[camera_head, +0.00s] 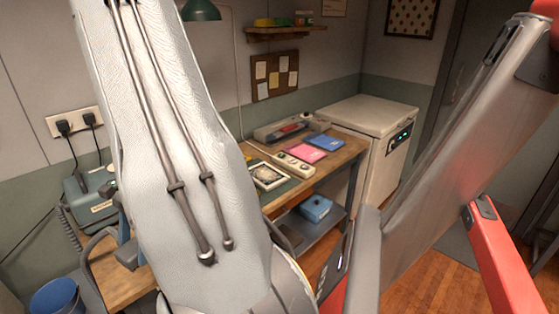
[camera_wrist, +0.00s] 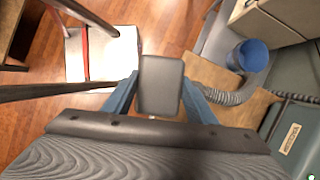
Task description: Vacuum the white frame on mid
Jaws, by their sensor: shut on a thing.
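A white frame (camera_head: 269,176) with a picture in it lies on a green mat on the wooden workbench (camera_head: 338,158). My gripper (camera_wrist: 160,95) has blue fingers shut on a dark grey vacuum nozzle (camera_wrist: 160,82). In the head view the nozzle (camera_head: 128,256) is at the lower left, well away from the frame. A ribbed grey hose (camera_wrist: 236,97) runs from it. A teal vacuum unit (camera_wrist: 298,130) stands at the right of the wrist view; it also shows in the head view (camera_head: 92,205). My arm hides part of the bench in the head view.
A power strip (camera_head: 293,164), pink booklet (camera_head: 305,149) and blue booklet (camera_head: 326,141) lie near the frame. A blue box (camera_head: 315,208) sits on the lower shelf. A white cabinet (camera_head: 375,118) stands behind right; a blue bucket (camera_head: 55,299) is at lower left.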

